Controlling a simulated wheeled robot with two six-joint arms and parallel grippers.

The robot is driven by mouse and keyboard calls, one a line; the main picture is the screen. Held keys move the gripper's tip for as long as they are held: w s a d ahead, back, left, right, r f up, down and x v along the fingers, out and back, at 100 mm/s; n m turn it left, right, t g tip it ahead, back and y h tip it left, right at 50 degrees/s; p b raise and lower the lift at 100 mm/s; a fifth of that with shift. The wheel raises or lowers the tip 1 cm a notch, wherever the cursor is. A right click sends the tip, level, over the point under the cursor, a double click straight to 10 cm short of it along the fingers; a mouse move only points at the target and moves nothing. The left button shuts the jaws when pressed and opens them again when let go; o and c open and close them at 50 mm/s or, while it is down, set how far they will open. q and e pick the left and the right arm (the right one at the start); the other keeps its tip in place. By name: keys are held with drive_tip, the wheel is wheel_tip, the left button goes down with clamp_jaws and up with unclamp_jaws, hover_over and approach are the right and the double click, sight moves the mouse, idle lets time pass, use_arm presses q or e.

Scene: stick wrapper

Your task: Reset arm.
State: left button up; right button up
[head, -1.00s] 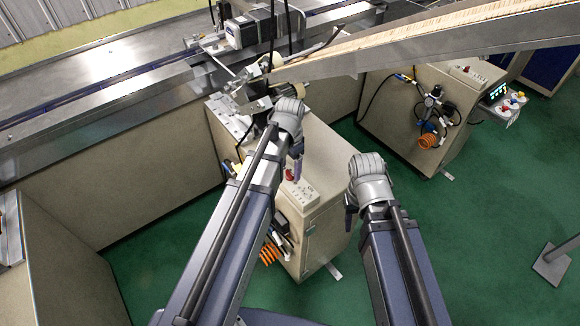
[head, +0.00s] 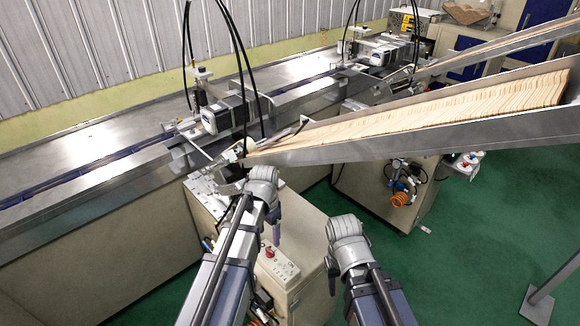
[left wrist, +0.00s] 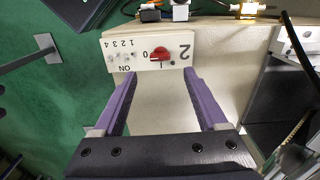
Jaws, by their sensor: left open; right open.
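My left gripper (left wrist: 157,100) is open and empty in the left wrist view, its two purple fingers spread apart. Just beyond its fingertips is a white control panel (left wrist: 120,52) with a red knob (left wrist: 159,54) and a row of small switches. In the head view the left gripper (head: 277,228) points down near that panel (head: 284,268), at the beige machine cabinet. My right gripper (head: 331,274) is at the right of the cabinet, apart from everything; its fingers are small and mostly hidden by its wrist.
A long sloped chute (head: 330,147) full of wooden sticks runs right from the stick machine (head: 222,115). A metal conveyor table (head: 90,125) extends left. A second cabinet (head: 362,196) stands behind right. Open green floor (head: 450,265) lies at right, with a metal post (head: 550,280).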

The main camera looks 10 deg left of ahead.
use_arm(q)
drive_tip(key=s+d+n+y, duration=0.1)
drive_tip(key=s+d+n, duration=0.2)
drive_tip(key=s+d, duration=0.7)
drive_tip(key=s, duration=0.4)
drive_tip(key=shift+s+d, duration=0.15)
drive_tip(key=shift+d, duration=0.1)
drive_tip(key=shift+a, duration=0.1)
